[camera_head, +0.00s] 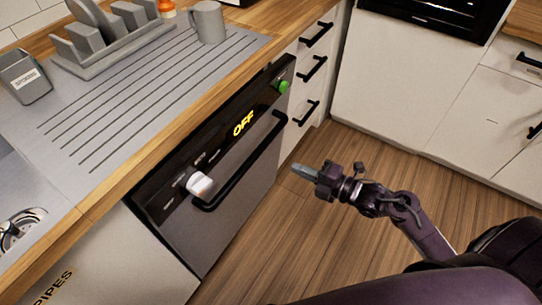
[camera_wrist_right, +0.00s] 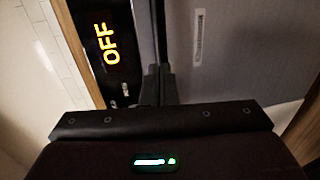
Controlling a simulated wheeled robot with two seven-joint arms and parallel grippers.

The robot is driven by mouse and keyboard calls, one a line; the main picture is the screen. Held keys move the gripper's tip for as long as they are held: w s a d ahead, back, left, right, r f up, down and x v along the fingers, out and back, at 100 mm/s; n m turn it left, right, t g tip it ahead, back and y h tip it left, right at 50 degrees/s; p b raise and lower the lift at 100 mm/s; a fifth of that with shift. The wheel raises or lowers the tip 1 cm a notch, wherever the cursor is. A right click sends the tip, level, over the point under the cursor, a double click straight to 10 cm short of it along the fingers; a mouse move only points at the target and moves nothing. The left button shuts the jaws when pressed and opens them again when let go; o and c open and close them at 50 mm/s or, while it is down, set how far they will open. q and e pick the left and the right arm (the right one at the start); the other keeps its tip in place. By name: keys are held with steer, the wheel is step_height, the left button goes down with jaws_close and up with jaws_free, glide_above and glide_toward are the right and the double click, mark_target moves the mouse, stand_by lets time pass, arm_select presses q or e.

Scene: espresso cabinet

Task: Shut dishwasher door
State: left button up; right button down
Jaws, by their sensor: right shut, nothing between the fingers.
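The dishwasher door (camera_head: 230,215) is a dark grey front under the counter. It looks upright and in line with the cabinet fronts; a small gap cannot be ruled out. A black bar handle (camera_head: 240,165) runs along its top, below a black panel (camera_head: 180,175) showing a yellow OFF. My right gripper (camera_head: 300,170) is shut and empty, in front of the door and to the right of the handle. In the right wrist view, the closed fingers (camera_wrist_right: 157,88) point at the door front (camera_wrist_right: 225,45), beside the panel (camera_wrist_right: 107,50). Contact cannot be told. My left gripper is not in view.
A white knob (camera_head: 200,184) and a green button (camera_head: 283,86) are on the panel. White drawers (camera_head: 313,75) with black handles stand to the right. The wooden floor (camera_head: 290,235) before the door is clear. A mug (camera_head: 208,22) and dish rack (camera_head: 105,40) stand on the drainer.

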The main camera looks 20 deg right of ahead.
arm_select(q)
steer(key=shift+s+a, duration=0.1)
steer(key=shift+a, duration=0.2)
arm_select(e)
steer(key=x, duration=0.9)
steer(key=shift+w, duration=0.2)
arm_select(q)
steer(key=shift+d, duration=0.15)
arm_select(e)
steer(key=shift+a+f, duration=0.15)
